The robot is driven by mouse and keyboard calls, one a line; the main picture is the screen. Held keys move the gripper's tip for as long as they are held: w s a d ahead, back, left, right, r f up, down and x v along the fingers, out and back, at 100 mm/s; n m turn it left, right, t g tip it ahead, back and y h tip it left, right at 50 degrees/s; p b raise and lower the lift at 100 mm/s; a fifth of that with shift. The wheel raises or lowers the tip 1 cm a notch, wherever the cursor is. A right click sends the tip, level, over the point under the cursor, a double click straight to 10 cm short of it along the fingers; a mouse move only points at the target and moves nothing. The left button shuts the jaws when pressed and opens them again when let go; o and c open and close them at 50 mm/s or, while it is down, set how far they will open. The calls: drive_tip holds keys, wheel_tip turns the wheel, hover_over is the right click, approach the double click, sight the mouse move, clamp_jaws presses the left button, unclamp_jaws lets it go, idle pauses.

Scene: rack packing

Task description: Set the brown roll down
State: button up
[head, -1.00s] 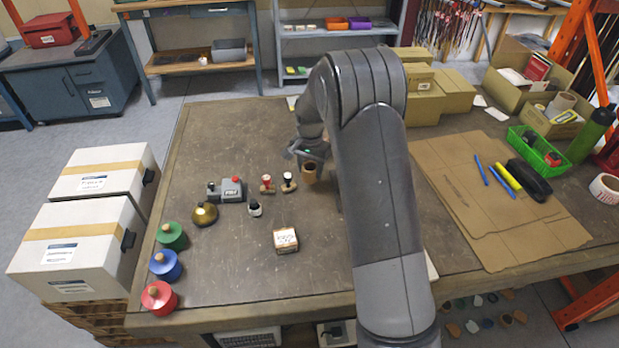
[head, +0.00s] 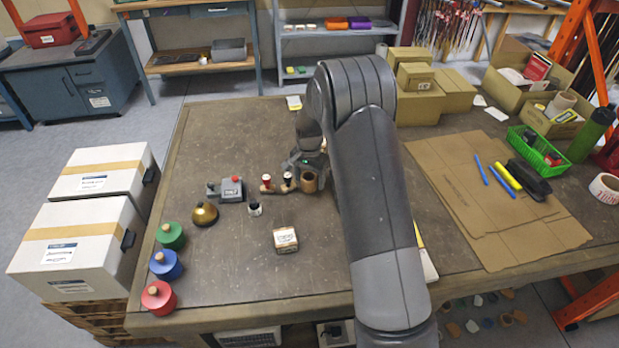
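The brown roll (head: 309,182) is a short, hollow brown cylinder. It stands about upright at the middle of the worktable (head: 235,130), just left of my arm. My gripper (head: 308,168) is right at the roll's upper, far side. My wrist and arm hide part of that area, so I cannot tell whether the fingers are closed on the roll or apart from it. Whether the roll's base touches the table is also unclear.
Two hand stamps (head: 288,182) stand close to the roll's left. A grey device (head: 229,189), a brass bell (head: 205,213) and a small labelled box (head: 286,240) sit nearby. Cardboard sheets (head: 490,195) lie at right. The table's far left is clear.

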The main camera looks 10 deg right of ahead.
sight(310, 176)
drive_tip(key=s+d+r+n+t, duration=0.1)
drive_tip(key=s+r, duration=0.2)
drive_tip(key=r, duration=0.7)
drive_tip(key=s+d+r, duration=0.1)
drive_tip(key=s+r, duration=0.2)
drive_tip(key=r, duration=0.8)
drive_tip(key=s+d+r+n+t, duration=0.1)
drive_tip(key=s+r+n+t, duration=0.1)
drive_tip(key=s+r, duration=0.65)
drive_tip(key=shift+s+d+r+n+t, duration=0.1)
drive_tip(key=shift+s+d+n+t, duration=0.5)
drive_tip(key=shift+s, duration=3.2)
drive_tip(key=shift+s+d+r+n+t, duration=0.2)
drive_tip(key=shift+s+n, duration=0.6)
drive_tip(key=shift+s, duration=3)
drive_tip(key=shift+s+d+f+n+t, duration=0.1)
drive_tip(key=shift+s+d+n+t, duration=0.4)
drive_tip(key=shift+s, duration=3.3)
drive_tip(key=shift+a, duration=0.15)
